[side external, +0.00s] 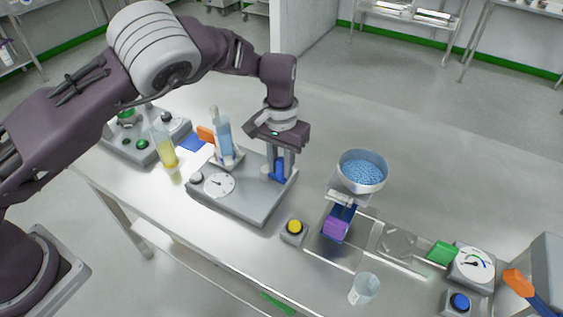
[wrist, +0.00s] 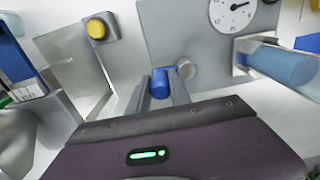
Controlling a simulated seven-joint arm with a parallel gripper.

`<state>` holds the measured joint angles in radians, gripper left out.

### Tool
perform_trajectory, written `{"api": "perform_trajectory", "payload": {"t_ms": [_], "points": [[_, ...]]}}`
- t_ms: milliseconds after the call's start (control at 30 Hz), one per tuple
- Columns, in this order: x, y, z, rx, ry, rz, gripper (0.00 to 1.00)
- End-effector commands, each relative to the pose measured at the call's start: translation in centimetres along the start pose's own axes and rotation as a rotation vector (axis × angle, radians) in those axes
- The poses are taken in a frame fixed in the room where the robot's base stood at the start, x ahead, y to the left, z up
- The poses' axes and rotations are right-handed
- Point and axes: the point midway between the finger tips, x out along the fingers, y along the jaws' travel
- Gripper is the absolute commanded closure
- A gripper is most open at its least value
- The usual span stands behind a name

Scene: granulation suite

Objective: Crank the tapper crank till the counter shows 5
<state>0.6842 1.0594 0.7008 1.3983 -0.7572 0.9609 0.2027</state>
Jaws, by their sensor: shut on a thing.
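The tapper is a grey box (side external: 245,206) on the steel table, with a round white counter dial (side external: 219,185) on its top. The dial also shows in the wrist view (wrist: 228,12), cut by the top edge; its numbers are too small to read. The tapper crank has a blue handle (side external: 279,172) at the right end of the box, also in the wrist view (wrist: 160,84). My gripper (side external: 281,160) points down over it and is shut on the blue handle, with one finger on each side. A cylinder of blue contents (side external: 222,133) stands on the tapper's holder.
A yellow button (side external: 294,227) sits just right of the tapper. Beyond are a bowl of blue granules (side external: 362,168), a purple block (side external: 337,224), a clear beaker (side external: 364,288) and a gauge (side external: 471,265). A yellow-filled cylinder (side external: 165,151) stands on the left.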

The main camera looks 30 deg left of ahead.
Motion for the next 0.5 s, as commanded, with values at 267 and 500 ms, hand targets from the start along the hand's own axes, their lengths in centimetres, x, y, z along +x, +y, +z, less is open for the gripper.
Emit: {"api": "perform_trajectory", "payload": {"t_ms": [267, 500], "points": [[0.0, -1.0, 1.8, -0.003, 0.001, -0.004, 1.00], [0.0, -1.1, 2.1, -0.003, 0.003, -0.005, 1.00]]}}
